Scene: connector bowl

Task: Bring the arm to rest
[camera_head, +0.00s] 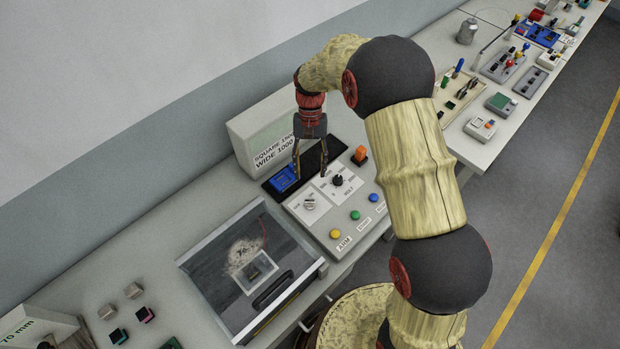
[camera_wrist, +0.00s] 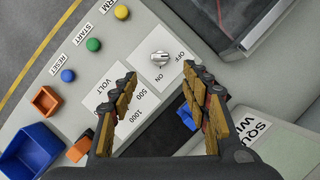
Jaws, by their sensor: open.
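My gripper (camera_head: 311,173) is open and empty, its two fingers pointing down over the grey control panel (camera_head: 322,222). In the wrist view my gripper (camera_wrist: 160,72) has its fingers spread on either side of the white on/off knob (camera_wrist: 160,59), with nothing between them. The on/off knob also shows in the head view (camera_head: 309,204). The black volt dial (camera_head: 337,180) is close to the right finger in the head view; in the wrist view a finger hides it. My arm is bent over the bench. I cannot tell the exact gap between fingertips and panel.
A labelled white box (camera_head: 262,132) stands behind the panel. A clear-lidded case (camera_head: 212,252) stands left.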

